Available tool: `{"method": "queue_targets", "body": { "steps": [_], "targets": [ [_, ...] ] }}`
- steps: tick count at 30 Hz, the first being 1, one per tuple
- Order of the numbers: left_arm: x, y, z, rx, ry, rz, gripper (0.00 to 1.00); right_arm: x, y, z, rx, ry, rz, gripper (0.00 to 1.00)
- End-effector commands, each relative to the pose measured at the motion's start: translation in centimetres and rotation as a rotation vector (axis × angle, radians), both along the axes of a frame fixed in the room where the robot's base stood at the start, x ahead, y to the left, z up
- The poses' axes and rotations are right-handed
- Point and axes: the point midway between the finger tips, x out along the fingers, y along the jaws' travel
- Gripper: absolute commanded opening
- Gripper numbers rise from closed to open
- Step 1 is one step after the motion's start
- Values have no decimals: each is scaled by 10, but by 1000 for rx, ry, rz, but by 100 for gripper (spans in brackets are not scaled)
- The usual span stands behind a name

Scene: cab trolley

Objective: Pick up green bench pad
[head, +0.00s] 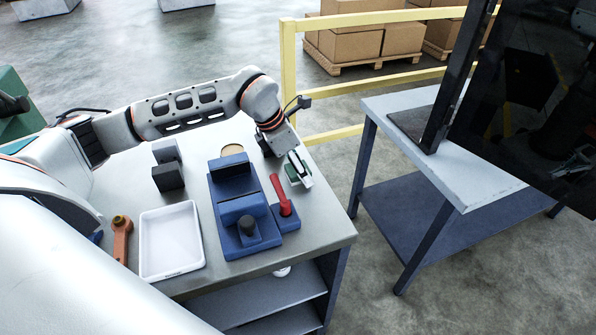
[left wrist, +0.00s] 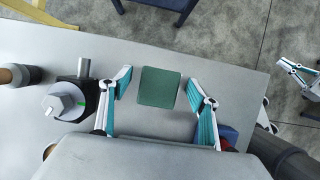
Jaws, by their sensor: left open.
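The green bench pad (left wrist: 158,87) is a flat, rounded square on the grey bench top, seen whole in the left wrist view. My left gripper (left wrist: 160,80) is open and empty, with one finger on each side of the pad as seen from above. In the head view, my left gripper (head: 300,169) is over the bench's right edge, and it partly hides the green pad (head: 291,173). I cannot tell the exact height of the fingertips. A gripper with teal fingers, seemingly my right gripper (left wrist: 300,76), shows at the right edge of the left wrist view, its opening unclear.
A white tray (head: 171,241), an orange part (head: 121,238) and dark blocks (head: 168,170) are farther left. A dial on a black block (left wrist: 66,101) is left of the pad in the wrist view.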

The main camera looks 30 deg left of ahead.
Motion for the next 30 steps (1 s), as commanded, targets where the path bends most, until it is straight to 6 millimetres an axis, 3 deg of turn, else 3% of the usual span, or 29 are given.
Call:
{"method": "queue_targets", "body": {
  "steps": [5, 9, 10, 23, 30],
  "targets": [
    [0, 0, 0, 0, 0, 0, 58, 0, 0, 0, 0, 0, 0, 0],
    [0, 0, 0, 0, 0, 0, 22, -1, 0, -1, 0, 2, 1, 0],
    [0, 0, 0, 0, 0, 0, 19, -1, 0, -1, 0, 2, 1, 0],
    [0, 0, 5, 0, -1, 0, 19, -2, 1, -3, 0, 5, 1, 0],
    [1, 0, 36, 0, -7, -1, 19, -2, 1, -4, 1, 6, 0, 0]
  ]
}}
